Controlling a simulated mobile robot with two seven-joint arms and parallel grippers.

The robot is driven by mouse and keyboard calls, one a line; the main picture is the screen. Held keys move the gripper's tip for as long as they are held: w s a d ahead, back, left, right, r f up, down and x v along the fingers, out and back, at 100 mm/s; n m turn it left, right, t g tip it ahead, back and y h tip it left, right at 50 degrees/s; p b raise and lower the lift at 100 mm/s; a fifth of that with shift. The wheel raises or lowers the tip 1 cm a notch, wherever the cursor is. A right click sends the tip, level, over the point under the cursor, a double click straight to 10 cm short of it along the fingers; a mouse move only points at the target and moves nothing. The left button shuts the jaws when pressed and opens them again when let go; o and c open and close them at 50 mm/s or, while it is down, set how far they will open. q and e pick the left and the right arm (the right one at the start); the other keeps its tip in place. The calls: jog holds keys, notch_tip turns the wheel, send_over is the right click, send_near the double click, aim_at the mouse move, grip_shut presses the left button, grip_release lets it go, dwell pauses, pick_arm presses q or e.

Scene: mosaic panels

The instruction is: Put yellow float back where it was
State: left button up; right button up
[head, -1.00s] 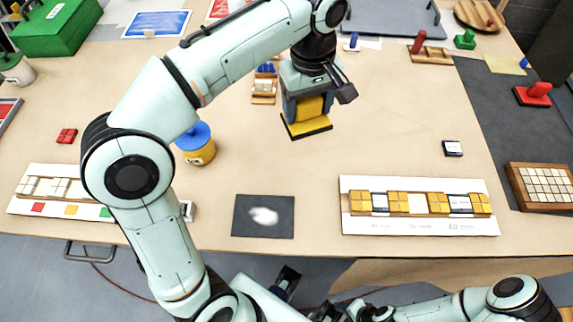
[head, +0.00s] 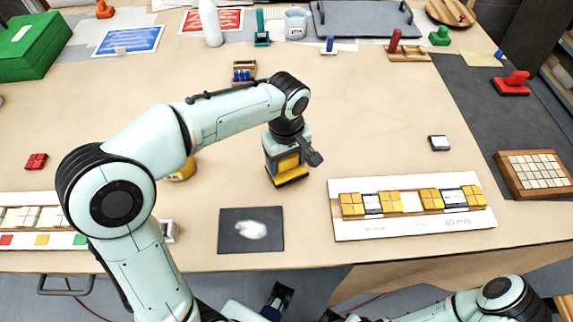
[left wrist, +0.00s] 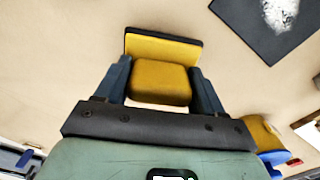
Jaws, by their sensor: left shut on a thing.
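The yellow float (head: 289,164) has a yellow block handle and a yellow pad with a black edge. My left gripper (head: 283,160) is shut on its handle, over the middle of the table, behind the dark mat. In the left wrist view the float (left wrist: 160,82) sits between the blue fingers (left wrist: 160,88), its pad beyond them. I cannot tell whether its base touches the table. My right arm shows at the bottom right; what seems to be its gripper (head: 278,300) is partly cut off, its jaws unclear.
The dark mat (head: 228,241) bears a white patch. A white panel (head: 350,232) with yellow and white tiles lies right of it. A small white-and-black block (head: 439,143) lies on the right. Table around the float is mostly clear.

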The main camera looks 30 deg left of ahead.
pick_arm(q)
jog(key=shift+f, duration=1.15)
jog(key=shift+f, duration=0.1)
jog(key=shift+f+b, duration=0.15)
jog(key=shift+b, duration=0.15)
jog(key=o, duration=0.9)
jog(key=shift+o, duration=0.2)
jog(key=shift+r, duration=0.55)
notch_tip(320, 180, up, 11)
jog(key=p, duration=0.2)
jog(key=shift+r+p, duration=0.2)
jog(key=shift+p, duration=0.1)
